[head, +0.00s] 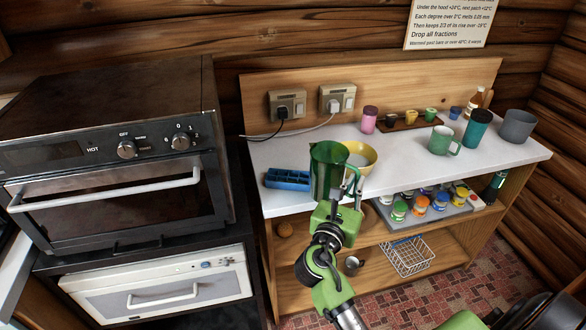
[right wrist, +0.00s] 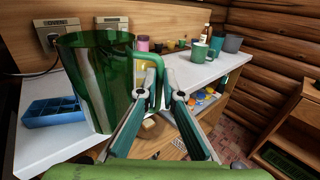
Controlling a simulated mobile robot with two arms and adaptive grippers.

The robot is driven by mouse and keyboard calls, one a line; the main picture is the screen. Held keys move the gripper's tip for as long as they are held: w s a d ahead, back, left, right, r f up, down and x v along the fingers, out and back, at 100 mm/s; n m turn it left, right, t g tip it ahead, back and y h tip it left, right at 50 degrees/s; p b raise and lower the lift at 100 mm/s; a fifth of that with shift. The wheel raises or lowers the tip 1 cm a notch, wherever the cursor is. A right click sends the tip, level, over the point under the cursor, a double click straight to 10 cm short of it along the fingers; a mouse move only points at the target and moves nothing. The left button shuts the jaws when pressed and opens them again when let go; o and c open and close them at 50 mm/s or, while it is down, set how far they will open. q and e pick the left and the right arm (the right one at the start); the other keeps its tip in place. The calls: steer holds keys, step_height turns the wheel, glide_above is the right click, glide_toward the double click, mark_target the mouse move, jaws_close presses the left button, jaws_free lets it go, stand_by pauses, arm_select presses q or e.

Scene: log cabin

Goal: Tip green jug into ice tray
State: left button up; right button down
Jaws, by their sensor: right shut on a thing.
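The green jug (head: 328,170) is translucent dark green and looks upright in the head view, above the front edge of the white counter. My right gripper (head: 352,186) is shut on its handle. In the right wrist view the jug (right wrist: 95,80) fills the left middle, with the fingers of the gripper (right wrist: 158,82) at its handle. The blue ice tray (head: 287,179) lies on the counter just left of the jug; it also shows in the right wrist view (right wrist: 52,110). Its contents cannot be made out. My left gripper is not in view.
A yellow bowl (head: 362,155) stands right behind the jug, partly hidden. A green mug (head: 442,141), teal cup (head: 476,128), grey cup (head: 517,126) and pink jar (head: 368,119) stand farther right. An oven (head: 115,150) is at left.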

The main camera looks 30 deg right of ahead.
mark_target(335, 164)
steer(key=w+r+n+p, duration=0.1)
steer(key=w+r+n+g+p, duration=0.1)
steer(key=p, duration=0.1)
steer(key=w+r+n+p, duration=0.1)
steer(key=p, duration=0.1)
steer(key=shift+w+a+n, duration=0.15)
steer(key=shift+a+n, duration=0.1)
steer(key=shift+n, duration=0.05)
steer(key=shift+w+a+r+n+g+p, duration=0.15)
steer(key=shift+w+n+p, duration=0.05)
steer(key=shift+w+n, duration=0.2)
steer(key=shift+w+a+r+n+g+p, duration=0.2)
steer(key=shift+w+n, duration=0.05)
steer(key=shift+w, duration=0.2)
steer(key=shift+w+a+r+n+g+p, duration=0.15)
steer(key=shift+w+n+p, duration=0.05)
steer(key=shift+w+n, duration=0.2)
steer(key=w+n, duration=0.1)
steer(key=w+a+n+b, duration=0.1)
steer(key=w+n, duration=0.1)
steer(key=shift+w+a+g, duration=0.1)
steer(key=shift+a+g, duration=0.05)
steer(key=shift+g, duration=0.25)
steer(key=shift+w+a+r+n+p, duration=0.15)
steer(key=shift+w+n+p, duration=0.2)
steer(key=shift+p, duration=0.55)
stand_by(2.4)
